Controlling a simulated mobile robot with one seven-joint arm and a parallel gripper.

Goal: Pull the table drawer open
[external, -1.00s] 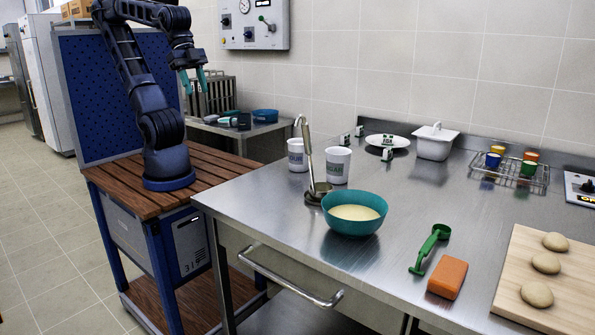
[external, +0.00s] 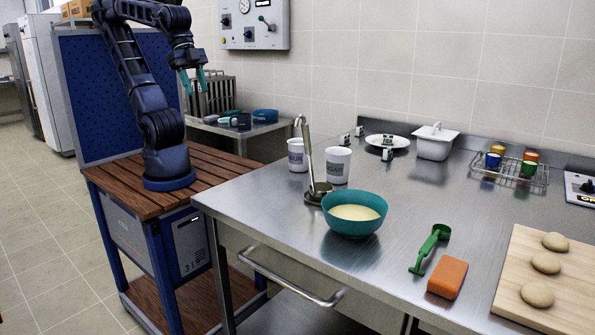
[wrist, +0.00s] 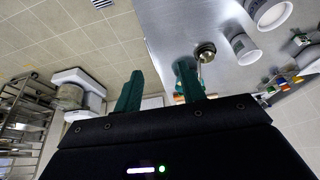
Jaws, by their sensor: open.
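The table drawer (external: 262,254) is in the front of the steel table in the external view, under the tabletop, and looks shut. Its metal bar handle (external: 290,284) runs along the drawer front. My gripper (external: 195,84) is raised at the upper left, above and well away from the drawer. Its two teal fingers are apart, with nothing between them. In the wrist view the fingers of my gripper (wrist: 160,92) also show spread and empty. I cannot make out the drawer handle clearly in the wrist view.
The floor before the drawer is mostly out of view.

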